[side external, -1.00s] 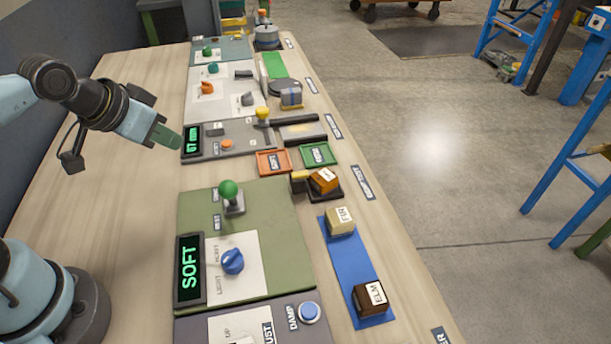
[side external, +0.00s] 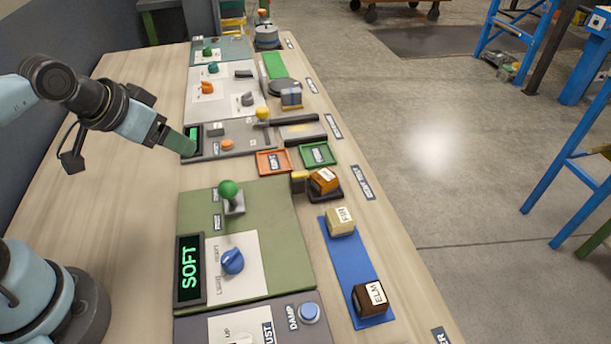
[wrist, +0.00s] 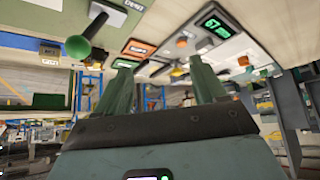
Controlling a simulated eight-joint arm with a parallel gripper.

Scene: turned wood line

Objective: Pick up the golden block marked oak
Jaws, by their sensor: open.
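A golden-orange block (side external: 323,180) with a white label sits on a small dark pad right of the middle in the side view. Its label is too small to read surely. A yellow piece (side external: 299,176) stands at its left side. My gripper (side external: 182,146) is over the far left part of the bench, near the dark display panel, well away from the block. In the wrist view my gripper (wrist: 163,78) shows its two green fingers apart, with nothing between them. I cannot make out the golden block surely in the wrist view.
A pale block marked FIR (side external: 341,222) and a dark block marked ELM (side external: 370,298) sit on a blue mat (side external: 350,264). A green-knobbed lever (side external: 230,191) stands on the green panel. Orange (side external: 273,162) and green (side external: 318,154) trays lie behind. The left bench is clear.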

